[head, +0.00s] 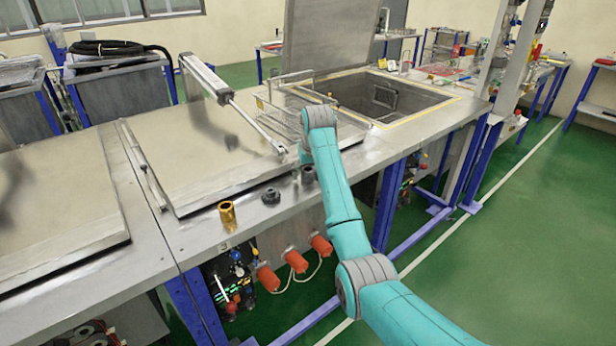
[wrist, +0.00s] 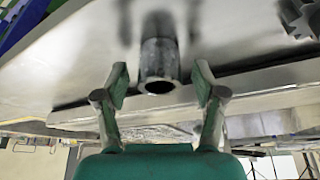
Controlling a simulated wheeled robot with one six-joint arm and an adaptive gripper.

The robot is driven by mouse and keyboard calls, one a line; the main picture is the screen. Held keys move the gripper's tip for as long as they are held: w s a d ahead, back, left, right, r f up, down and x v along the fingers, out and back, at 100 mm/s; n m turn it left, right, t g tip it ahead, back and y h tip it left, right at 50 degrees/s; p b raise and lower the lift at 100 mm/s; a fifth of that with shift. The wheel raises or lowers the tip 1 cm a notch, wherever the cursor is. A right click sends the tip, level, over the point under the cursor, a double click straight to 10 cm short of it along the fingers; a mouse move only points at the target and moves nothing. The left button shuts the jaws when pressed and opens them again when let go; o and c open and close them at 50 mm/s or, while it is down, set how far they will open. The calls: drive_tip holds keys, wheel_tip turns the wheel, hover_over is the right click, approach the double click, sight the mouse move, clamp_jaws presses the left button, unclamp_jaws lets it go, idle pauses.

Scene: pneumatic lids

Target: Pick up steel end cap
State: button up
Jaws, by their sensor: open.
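The steel end cap appears to be the short grey hollow cylinder (wrist: 159,60) in the wrist view, its round dark opening facing the camera. In the head view it stands as a dark grey cylinder (head: 308,175) near the front edge of the metal bench, just below the end of my arm. My gripper (wrist: 161,76) is open, with one finger on either side of the cylinder. Nothing is held, and a gap shows on both sides. In the head view my arm's end mostly hides the gripper.
A dark ridged knob (head: 270,196) and a brass cylinder (head: 228,215) stand to the left along the bench edge (head: 190,245). A flat metal lid (head: 200,160) with a pneumatic cylinder (head: 205,78) lies behind. A wire basket (head: 285,118) and an open tank (head: 385,95) are farther back.

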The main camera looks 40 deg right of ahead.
clamp_jaws()
drive_tip(key=shift+r, duration=0.1)
